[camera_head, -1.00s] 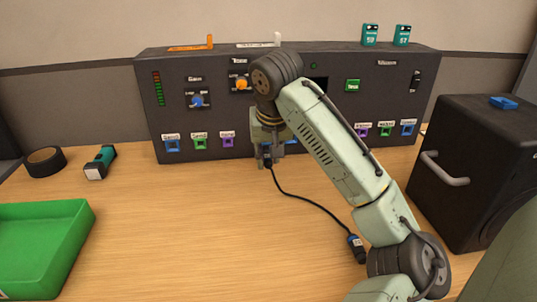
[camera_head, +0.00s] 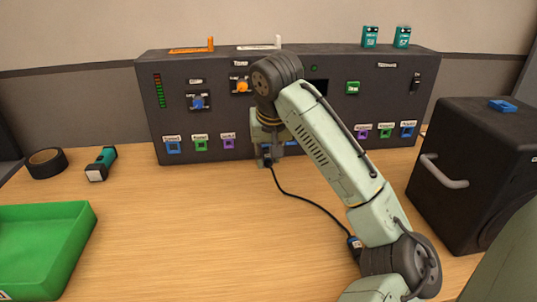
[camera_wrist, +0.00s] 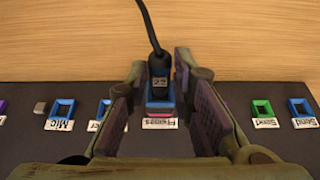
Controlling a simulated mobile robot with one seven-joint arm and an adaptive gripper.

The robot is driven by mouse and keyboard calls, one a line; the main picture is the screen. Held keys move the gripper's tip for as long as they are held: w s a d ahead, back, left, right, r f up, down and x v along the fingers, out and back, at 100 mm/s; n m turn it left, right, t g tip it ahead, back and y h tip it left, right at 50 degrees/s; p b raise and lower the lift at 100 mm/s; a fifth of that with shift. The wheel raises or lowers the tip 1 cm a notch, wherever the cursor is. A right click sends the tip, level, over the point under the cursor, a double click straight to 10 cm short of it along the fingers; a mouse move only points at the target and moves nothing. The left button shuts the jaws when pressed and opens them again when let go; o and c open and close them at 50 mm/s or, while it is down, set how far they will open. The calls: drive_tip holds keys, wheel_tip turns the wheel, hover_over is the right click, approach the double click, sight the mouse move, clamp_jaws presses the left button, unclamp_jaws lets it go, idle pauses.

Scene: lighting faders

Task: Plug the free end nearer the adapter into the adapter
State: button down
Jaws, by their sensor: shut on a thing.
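My gripper (camera_wrist: 160,72) is at the front of the black panel (camera_head: 300,155), shut on the dark plug (camera_wrist: 159,80) of a black cable (camera_head: 305,200). In the wrist view the plug sits between the fingers, in line with a blue-and-pink socket piece (camera_wrist: 161,108). I cannot tell how far it is in, or whether this piece is the adapter. In the head view my gripper and arm hide most of this spot. The cable's other end (camera_head: 355,243) is a dark plug with a blue part, lying on the table beside my arm.
Coloured sockets (camera_head: 200,145) line the panel on both sides. A small grey block (camera_wrist: 42,108) sticks out by the Mic socket. A black box (camera_head: 475,170) stands right; a green tray (camera_head: 40,212), tape roll (camera_head: 46,163) and teal-black item (camera_head: 101,163) are left. The centre-left table is clear.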

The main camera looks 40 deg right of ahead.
drive_tip(key=shift+w+d+r+p, duration=0.1)
drive_tip(key=shift+w+d+p, duration=0.3)
drive_tip(key=shift+w+p, duration=0.25)
idle(1.3)
drive_tip(key=c, duration=1.3)
unclamp_jaws()
drive_tip(key=shift+s, duration=0.1)
drive_tip(key=v, duration=1.1)
drive_tip(key=shift+s+a+r, duration=0.1)
drive_tip(key=shift+a+r, duration=0.05)
drive_tip(key=shift+r, duration=0.25)
